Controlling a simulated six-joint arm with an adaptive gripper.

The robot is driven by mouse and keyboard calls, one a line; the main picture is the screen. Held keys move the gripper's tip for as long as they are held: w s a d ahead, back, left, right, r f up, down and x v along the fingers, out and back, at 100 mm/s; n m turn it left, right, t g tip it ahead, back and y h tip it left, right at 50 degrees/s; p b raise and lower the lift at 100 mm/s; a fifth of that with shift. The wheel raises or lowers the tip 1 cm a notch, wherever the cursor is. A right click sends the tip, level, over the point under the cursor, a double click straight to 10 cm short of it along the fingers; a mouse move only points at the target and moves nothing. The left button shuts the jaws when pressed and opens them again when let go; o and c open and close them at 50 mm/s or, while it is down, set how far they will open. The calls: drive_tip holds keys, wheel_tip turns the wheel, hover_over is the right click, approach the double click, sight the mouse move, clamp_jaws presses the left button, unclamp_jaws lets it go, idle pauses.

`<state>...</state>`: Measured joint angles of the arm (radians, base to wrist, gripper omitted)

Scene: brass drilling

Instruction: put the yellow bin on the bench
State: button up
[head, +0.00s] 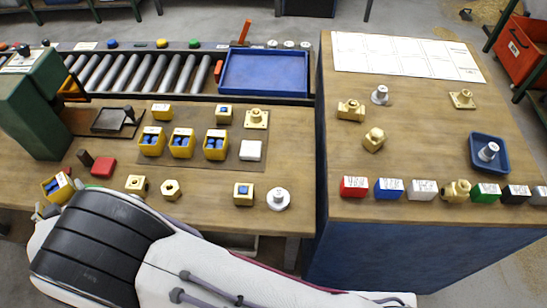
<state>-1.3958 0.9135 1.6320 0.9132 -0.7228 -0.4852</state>
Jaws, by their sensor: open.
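A yellow bin (56,188) with blue contents and a pale label is at the left front of the wooden bench (225,188), turned at an angle. I cannot tell whether it rests flat on the wood or is slightly above it. My gripper (42,212) is mostly hidden behind my white and black arm. Only small grey parts show, just below the yellow bin; its jaws are open. Whether they touch the bin cannot be seen. Three similar yellow bins with blue contents, left (151,142), middle (181,145) and right (215,146), stand in a row on a brown mat.
A roller conveyor (140,73) with a blue tray (264,73) runs along the back. A second bench (420,140) at right holds coloured blocks and brass parts.

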drive_tip(key=w+d+r+m+g, duration=0.1)
drive_tip(key=w+d+r+m, duration=0.1)
drive_tip(key=w+d+r, duration=1.1)
drive_tip(key=w+d+r+h, duration=0.1)
drive_tip(key=d+r, duration=0.2)
drive_tip(key=d, duration=0.4)
drive_tip(key=w+d+r+m, duration=0.1)
drive_tip(key=w+d+r, duration=0.15)
drive_tip(key=d, duration=0.35)
drive_tip(key=w+d+r+h, duration=0.1)
drive_tip(key=d+r, duration=0.3)
drive_tip(key=d, duration=0.3)
drive_tip(key=s+d+r+m+g+h, duration=0.1)
drive_tip(key=s+d+h, duration=0.15)
drive_tip(key=d, duration=0.85)
drive_tip(key=s+d+r+m+h, duration=0.1)
drive_tip(key=s+d, duration=0.3)
drive_tip(key=d, duration=0.7)
drive_tip(key=s+d+f+m+g+h, duration=0.1)
drive_tip(key=s+d+f+m+h, duration=0.1)
drive_tip(key=s+d, duration=0.5)
drive_tip(key=s+d+f+m+h, duration=0.1)
drive_tip(key=s+d+h, duration=0.1)
drive_tip(key=s+d, duration=0.6)
drive_tip(key=shift+s+d+f+m+g, duration=0.3)
drive_tip(key=shift+d+f+m+g, duration=0.1)
drive_tip(key=shift+d, duration=0.65)
